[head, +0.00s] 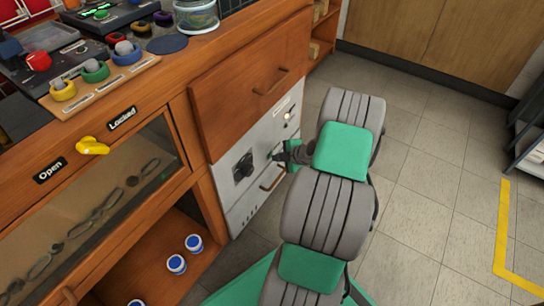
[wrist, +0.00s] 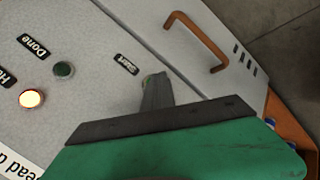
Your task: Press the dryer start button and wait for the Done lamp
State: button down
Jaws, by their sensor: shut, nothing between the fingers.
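The dryer (head: 232,210) is a pale grey front panel below a wooden drawer in the head view. My gripper (head: 276,156) is shut and empty, its tip at the panel. In the wrist view the shut fingers (wrist: 154,84) point at the spot beside the Start label (wrist: 127,64). The start button there is mostly hidden behind the fingertips; I cannot tell whether it is pressed in. The Done lamp (wrist: 63,70) is dark green and unlit. Another lamp (wrist: 31,98), by a label beginning "He", glows pale yellow.
A dark knob (head: 243,167) and a copper-coloured handle (wrist: 197,40) stick out from the panel near my gripper. The drawer (head: 250,75) is above. A cabinet with a yellow latch (head: 91,146) stands left.

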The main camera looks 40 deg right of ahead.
dwell(0.4)
jog(key=shift+s+d, duration=0.25)
jog(key=shift+s, duration=0.55)
jog(key=shift+s+d+b, duration=0.1)
jog(key=shift+s+d, duration=0.2)
jog(key=shift+s, duration=0.5)
jog(key=shift+s+d+b, duration=0.1)
jog(key=shift+s+d, duration=0.15)
jog(key=shift+s, duration=0.5)
jog(key=shift+s+d+b, duration=0.1)
jog(key=shift+s+d, duration=0.2)
jog(key=shift+s, duration=0.5)
